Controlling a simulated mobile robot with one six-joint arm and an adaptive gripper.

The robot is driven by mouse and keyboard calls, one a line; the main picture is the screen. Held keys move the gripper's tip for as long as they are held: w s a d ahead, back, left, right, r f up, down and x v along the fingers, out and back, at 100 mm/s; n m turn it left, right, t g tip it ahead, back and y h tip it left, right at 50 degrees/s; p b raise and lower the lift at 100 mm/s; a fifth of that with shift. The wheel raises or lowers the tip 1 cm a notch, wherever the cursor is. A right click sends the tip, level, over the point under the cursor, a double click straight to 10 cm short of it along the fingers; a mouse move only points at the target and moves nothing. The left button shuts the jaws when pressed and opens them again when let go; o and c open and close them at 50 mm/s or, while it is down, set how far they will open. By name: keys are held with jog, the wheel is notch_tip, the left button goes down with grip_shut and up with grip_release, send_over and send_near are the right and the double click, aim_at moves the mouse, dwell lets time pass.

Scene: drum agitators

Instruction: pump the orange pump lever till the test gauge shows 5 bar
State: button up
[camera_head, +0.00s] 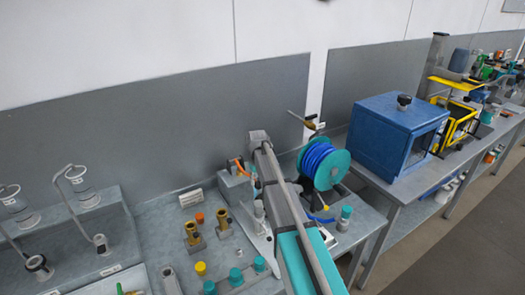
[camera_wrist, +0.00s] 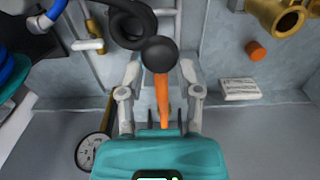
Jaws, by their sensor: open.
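The orange pump lever (camera_wrist: 162,98) has a black ball knob (camera_wrist: 160,55) at its end. In the wrist view it stands in the gap between the two grey fingers of my gripper (camera_wrist: 161,72), which are apart and not closed on it. In the head view an orange bar (camera_head: 239,166), probably the lever, shows just left of my arm. A round white-faced gauge (camera_wrist: 86,151) with a dark rim shows at the lower left of the wrist view; its reading is too small to tell. Its lower right edge is close to my gripper's teal body.
Brass fittings (camera_head: 193,232) and an orange cap (camera_wrist: 256,51) stand near the lever. A teal reel with blue hose (camera_head: 320,165) is to the right, and a blue cabinet (camera_head: 385,135) beyond. A white label (camera_wrist: 240,89) lies right of my fingers. A grey panel (camera_head: 150,130) rises behind.

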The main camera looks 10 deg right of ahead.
aim_at(258, 189)
jog(key=shift+f+b, duration=1.9)
jog(key=shift+f, duration=0.5)
jog(key=shift+f, duration=0.1)
jog(key=shift+s+f+b, duration=0.15)
jog(key=shift+f+b, duration=1.2)
jog(key=shift+b, duration=0.15)
jog(key=shift+f, duration=0.1)
